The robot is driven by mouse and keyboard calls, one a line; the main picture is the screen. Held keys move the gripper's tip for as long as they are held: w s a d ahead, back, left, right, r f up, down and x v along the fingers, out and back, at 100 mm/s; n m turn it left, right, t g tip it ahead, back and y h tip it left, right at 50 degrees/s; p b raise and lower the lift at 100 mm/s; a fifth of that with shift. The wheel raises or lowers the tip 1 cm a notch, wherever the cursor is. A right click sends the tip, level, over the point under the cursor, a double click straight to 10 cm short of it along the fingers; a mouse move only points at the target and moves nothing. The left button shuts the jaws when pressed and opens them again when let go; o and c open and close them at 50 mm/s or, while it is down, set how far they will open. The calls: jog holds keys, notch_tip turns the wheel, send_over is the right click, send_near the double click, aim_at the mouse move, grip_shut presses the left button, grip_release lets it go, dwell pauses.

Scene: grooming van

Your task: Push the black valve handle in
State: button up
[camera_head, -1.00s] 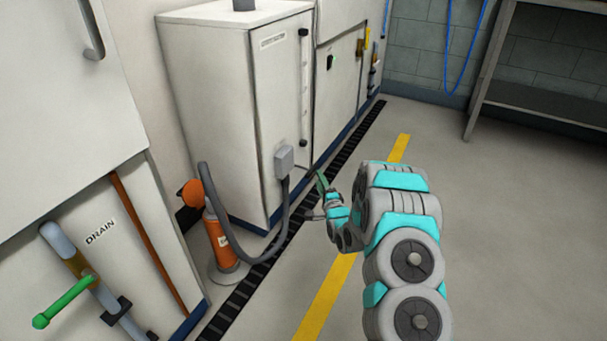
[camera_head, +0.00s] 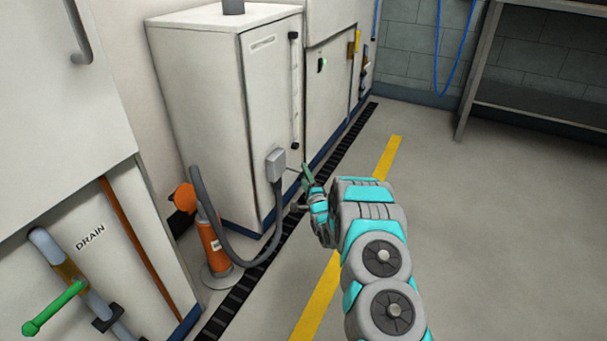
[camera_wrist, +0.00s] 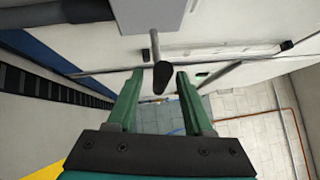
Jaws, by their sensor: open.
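The black valve handle (camera_wrist: 161,78) shows in the wrist view as a dark teardrop-shaped piece at the end of a thin grey stem. The stem comes from beside a grey box at the top of that view. My gripper (camera_wrist: 158,85) is open, with one green finger on each side of the handle in the picture. I cannot tell whether the fingers touch it or how far off it is in depth. In the head view my gripper (camera_head: 306,175) is beside the white cabinet's (camera_head: 205,110) front, near the grey box (camera_head: 276,163). The handle is not distinguishable there.
A thick grey hose (camera_head: 240,258) runs from the box to an orange post (camera_head: 214,245). A drain pipe with a green handle (camera_head: 55,308) is at the lower left. A black floor grating (camera_head: 335,147) runs along the cabinets. Open floor (camera_head: 490,250) lies to the right.

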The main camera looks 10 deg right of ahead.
jog(key=shift+w, duration=0.4)
grip_shut()
jog(key=shift+a, duration=0.1)
dwell(1.1)
